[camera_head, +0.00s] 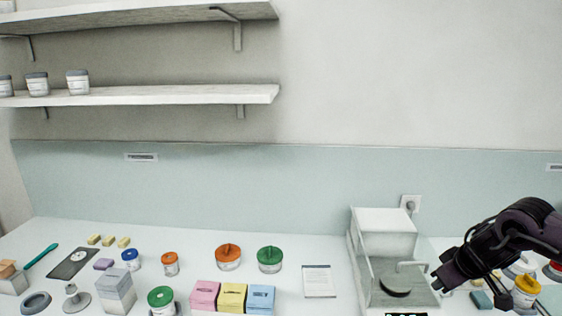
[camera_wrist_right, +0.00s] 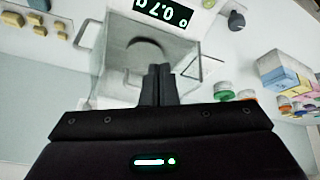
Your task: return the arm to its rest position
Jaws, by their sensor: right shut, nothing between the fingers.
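My right gripper (camera_head: 440,284) comes in from the right in the head view, beside the open weighing box of the scale (camera_head: 383,222). In the right wrist view the right gripper's two dark fingers (camera_wrist_right: 158,84) are together with nothing between them. They point toward the scale, whose display (camera_wrist_right: 160,12) lies beyond them. A dark round pan (camera_head: 396,286) is inside the scale's box, and no item shows on it. My left gripper is not in view.
Pink, yellow and blue boxes (camera_head: 232,296) stand left of the scale, with several lidded jars around them. A yellow-lidded jar (camera_head: 526,288) stands under my right arm. A white card (camera_head: 319,281) lies left of the scale. Shelves (camera_head: 150,96) hang at upper left.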

